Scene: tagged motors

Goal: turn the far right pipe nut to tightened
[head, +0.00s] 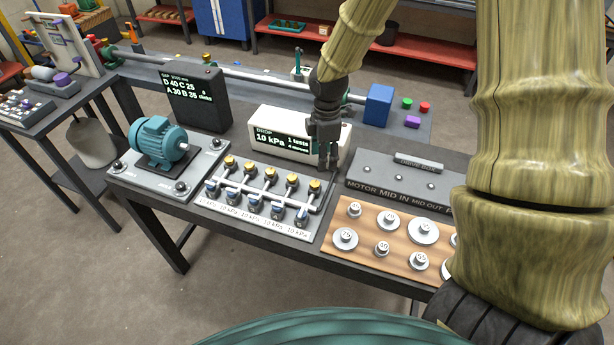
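A white panel (212,205) on the bench carries light pipes with a slanting row of brass pipe nuts and a nearer row of blue fittings. The rightmost brass nut (315,186) sits at the right end of its row. I cannot read from this view whether it is tight or loose. My gripper (328,168) points down just above and behind that nut, in front of the white display box. It appears apart from the nut. Its fingers look close together, but their gap is too small to judge. I see nothing held in it.
The display box (262,147) reads 10 kPa. A teal motor (158,141) stands at left, before a dark display box (196,101). A grey drive box (400,181) and a wooden board (340,240) with several round weights lie at right. My arm hides the right side.

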